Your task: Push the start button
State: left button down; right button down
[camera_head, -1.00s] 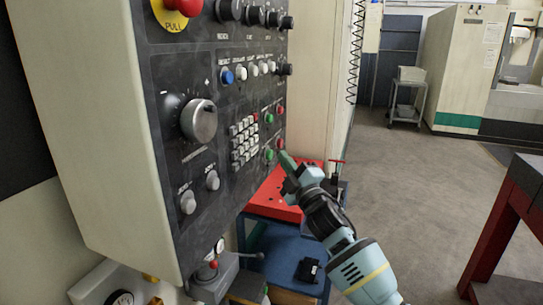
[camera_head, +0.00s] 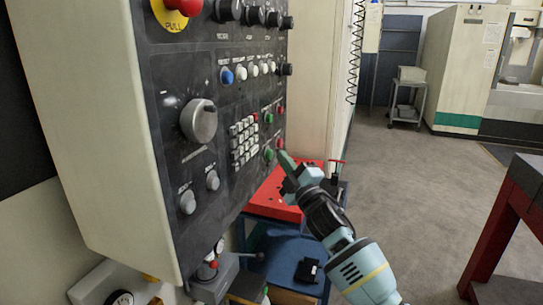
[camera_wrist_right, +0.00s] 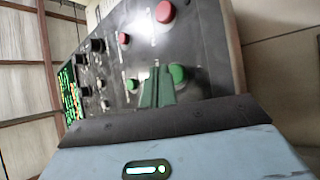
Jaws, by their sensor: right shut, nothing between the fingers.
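The control panel (camera_head: 220,185) carries two green buttons near its right edge, an upper one (camera_head: 269,118) and a lower one (camera_head: 268,154). Their labels are too small to read, so I cannot tell which is marked start. My right gripper (camera_head: 284,158) is shut and empty, with its green fingertips just right of the lower green button. In the right wrist view the shut fingers (camera_wrist_right: 157,88) point at the panel, between a nearer green button (camera_wrist_right: 178,73) and a farther one (camera_wrist_right: 131,85). Contact cannot be made out. My left gripper is out of view.
Red buttons (camera_head: 281,143) sit beside the green ones; another red button (camera_wrist_right: 165,11) shows in the wrist view. A keypad (camera_head: 243,140) and a large dial (camera_head: 199,121) lie to the left.

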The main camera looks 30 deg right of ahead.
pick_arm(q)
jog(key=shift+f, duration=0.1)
pick_arm(e)
jog(key=shift+w+a, duration=0.25)
